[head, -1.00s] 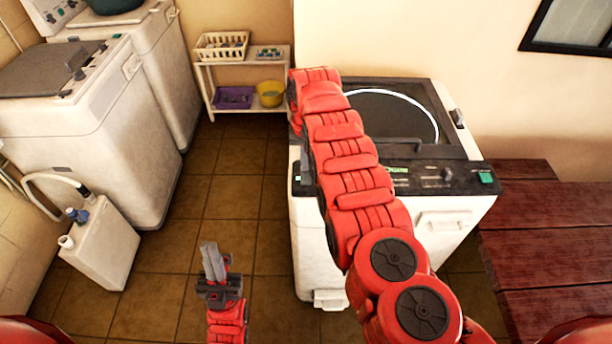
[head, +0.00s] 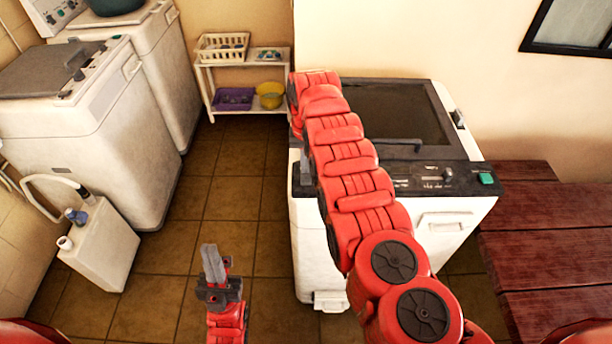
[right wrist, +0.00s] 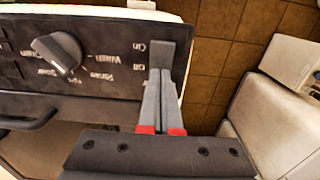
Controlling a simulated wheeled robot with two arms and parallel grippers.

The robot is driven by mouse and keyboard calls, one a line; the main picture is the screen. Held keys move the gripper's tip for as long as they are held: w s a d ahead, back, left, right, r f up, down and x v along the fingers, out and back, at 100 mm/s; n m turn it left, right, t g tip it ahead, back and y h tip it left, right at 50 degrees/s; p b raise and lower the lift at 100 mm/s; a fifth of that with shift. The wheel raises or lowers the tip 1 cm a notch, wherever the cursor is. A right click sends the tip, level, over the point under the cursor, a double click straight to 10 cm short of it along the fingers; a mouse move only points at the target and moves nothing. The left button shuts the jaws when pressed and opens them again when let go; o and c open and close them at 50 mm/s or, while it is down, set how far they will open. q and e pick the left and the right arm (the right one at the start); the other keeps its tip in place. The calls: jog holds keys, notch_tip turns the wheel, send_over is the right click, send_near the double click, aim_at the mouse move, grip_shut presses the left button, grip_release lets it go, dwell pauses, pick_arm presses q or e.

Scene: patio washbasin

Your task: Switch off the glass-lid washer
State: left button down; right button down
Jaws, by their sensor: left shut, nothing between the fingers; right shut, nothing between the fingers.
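The glass-lid washer (head: 425,208) stands right of centre in the head view, white with a black top panel and a dark lid (head: 400,112). Its lid ring and panel display show no light. In the right wrist view the panel has a round knob (right wrist: 58,53) and a dark grey switch (right wrist: 177,55) beside "On" and "Off" lettering. My right gripper (right wrist: 163,74) is shut, its tips at the switch; I cannot tell if they touch. My right arm hides part of the washer in the head view. My left gripper (head: 210,250) is shut and empty above the floor.
White washers (head: 85,140) line the left wall, with a white canister (head: 103,245) in front. A small shelf (head: 206,90) with baskets stands at the back. A red wooden bench (head: 550,240) is at the right. The tiled floor between is clear.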

notch_tip(320, 180, up, 2)
jog(key=shift+r+p, duration=0.25)
jog(key=shift+p, duration=0.35)
notch_tip(320, 180, up, 2)
jog(key=shift+r, duration=0.1)
notch_tip(320, 180, up, 2)
